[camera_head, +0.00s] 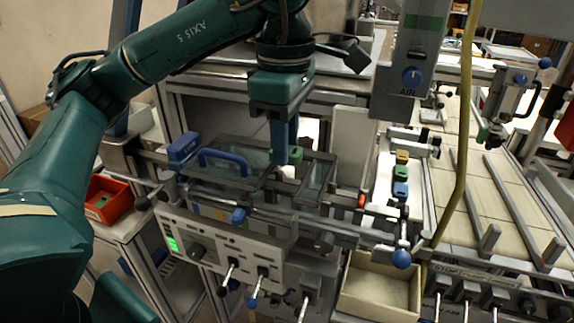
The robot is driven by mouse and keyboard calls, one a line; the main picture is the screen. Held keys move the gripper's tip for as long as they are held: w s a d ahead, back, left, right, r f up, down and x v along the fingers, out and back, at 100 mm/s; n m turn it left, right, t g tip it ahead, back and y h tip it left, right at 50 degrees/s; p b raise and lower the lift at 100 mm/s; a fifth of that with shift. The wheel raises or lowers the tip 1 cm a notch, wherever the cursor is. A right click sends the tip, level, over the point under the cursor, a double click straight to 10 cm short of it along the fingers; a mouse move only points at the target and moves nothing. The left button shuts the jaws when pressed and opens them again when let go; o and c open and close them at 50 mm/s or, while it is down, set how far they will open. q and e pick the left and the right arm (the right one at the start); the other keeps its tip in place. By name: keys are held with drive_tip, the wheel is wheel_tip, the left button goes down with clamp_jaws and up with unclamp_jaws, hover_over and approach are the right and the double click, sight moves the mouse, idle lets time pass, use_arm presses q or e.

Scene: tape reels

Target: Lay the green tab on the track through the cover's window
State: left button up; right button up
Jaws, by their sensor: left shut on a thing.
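My left gripper (284,157) points down over the clear cover (228,158), near the right part of its frame. Its blue fingers are shut on the green tab (296,153), which shows beside and behind the fingertips. The cover has a dark frame, a blue handle and a blue block at its left end. An opening in the frame, the window, appears to lie around the fingertips, but I cannot tell its exact edges. The track under the cover is hard to make out. I cannot tell whether the tab touches anything below. My right gripper is not in view.
A red bin (106,200) with something green inside stands at the left. Yellow, green and blue blocks (401,173) sit in a row at the right. A control panel (212,240) with levers and an empty-looking beige box (378,290) are in front. A yellow hose (462,130) hangs at the right.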

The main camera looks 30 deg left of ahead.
sight(286, 187)
use_arm(q)
wheel_tip(286, 187, down, 4)
drive_tip(key=shift+r, duration=0.15)
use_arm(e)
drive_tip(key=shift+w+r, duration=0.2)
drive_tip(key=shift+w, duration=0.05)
use_arm(q)
drive_tip(key=shift+f+b, duration=0.3)
drive_tip(key=shift+f, duration=0.15)
drive_tip(key=shift+f+b, duration=0.3)
drive_tip(key=shift+b, duration=0.05)
drive_tip(key=shift+r, duration=0.1)
drive_tip(key=o, duration=0.9)
drive_tip(key=shift+o, duration=0.2)
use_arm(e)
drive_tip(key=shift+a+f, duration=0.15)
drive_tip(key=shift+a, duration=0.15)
